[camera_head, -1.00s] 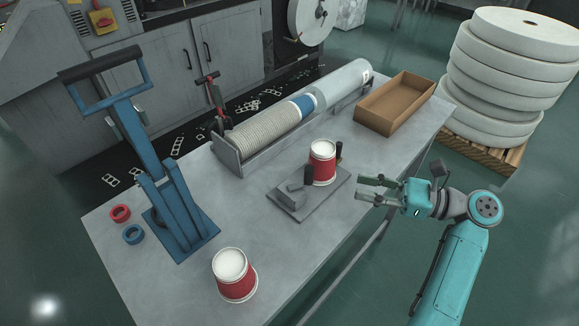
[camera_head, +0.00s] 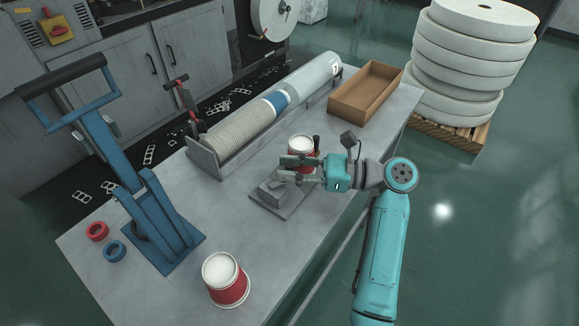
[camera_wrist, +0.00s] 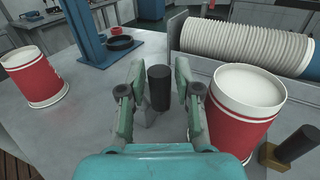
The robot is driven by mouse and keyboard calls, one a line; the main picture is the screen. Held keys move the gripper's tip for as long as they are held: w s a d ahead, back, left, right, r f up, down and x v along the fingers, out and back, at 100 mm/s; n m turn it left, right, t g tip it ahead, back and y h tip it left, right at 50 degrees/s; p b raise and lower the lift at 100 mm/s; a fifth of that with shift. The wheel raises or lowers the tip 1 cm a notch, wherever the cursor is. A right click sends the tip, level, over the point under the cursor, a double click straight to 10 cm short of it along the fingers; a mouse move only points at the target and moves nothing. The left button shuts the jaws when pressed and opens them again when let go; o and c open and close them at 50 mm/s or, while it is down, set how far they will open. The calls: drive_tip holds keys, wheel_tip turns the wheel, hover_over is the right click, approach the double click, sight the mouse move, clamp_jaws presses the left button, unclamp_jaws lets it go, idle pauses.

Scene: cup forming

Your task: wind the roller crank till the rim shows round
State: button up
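The roller, a grey plate (camera_head: 287,208) with a grey block (camera_head: 272,190), sits on the bench. A red and white cup (camera_head: 301,144) stands upright on it; it also shows at the right of the wrist view (camera_wrist: 240,112). A black upright crank handle (camera_wrist: 159,88) stands between my fingers in the wrist view. My gripper (camera_head: 293,169) is open around it, with gaps on both sides. The right finger is close beside the cup; contact cannot be told. The crank arm is hidden. A black knob (camera_wrist: 297,145) stands beyond the cup.
A second cup (camera_head: 227,280) stands at the bench's near end. A blue lever press (camera_head: 150,210) stands left with red (camera_head: 97,231) and blue (camera_head: 115,251) rings. A cup stack (camera_head: 240,125) lies in a trough behind; an empty brown box (camera_head: 366,95) is back right.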

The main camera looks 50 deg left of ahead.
clamp_jaws()
drive_tip(key=shift+s+d+m+t+y, duration=0.1)
drive_tip(key=shift+m+t+y, duration=0.2)
drive_tip(key=shift+y, duration=0.1)
drive_tip(key=shift+s+d+m+t+y, duration=0.1)
drive_tip(key=shift+d+m+t+y, duration=0.1)
drive_tip(key=shift+m+t+y, duration=0.3)
drive_tip(key=shift+s+d+m+t+y, duration=0.15)
drive_tip(key=shift+m+t+y, duration=0.25)
drive_tip(key=shift+t, duration=0.2)
drive_tip(key=m+t, duration=0.1)
drive_tip(key=m+t+y, duration=0.1)
drive_tip(key=t, duration=0.1)
drive_tip(key=d+m+t+y, duration=0.1)
drive_tip(key=t, duration=0.1)
drive_tip(key=shift+s+m, duration=0.25)
drive_tip(key=shift+m, duration=0.05)
drive_tip(key=m+t, duration=0.2)
drive_tip(key=t, duration=0.1)
drive_tip(key=s+m+t+y, duration=0.1)
drive_tip(key=t, duration=0.1)
drive_tip(key=shift+d, duration=0.35)
drive_tip(key=shift+s+d+m+t, duration=0.15)
drive_tip(key=shift+m+t, duration=0.65)
drive_tip(key=shift+t, duration=0.4)
drive_tip(key=shift+s+d+m+t, duration=0.15)
drive_tip(key=shift+m+t, duration=0.65)
drive_tip(key=shift+t, duration=0.4)
drive_tip(key=shift+t, duration=0.3)
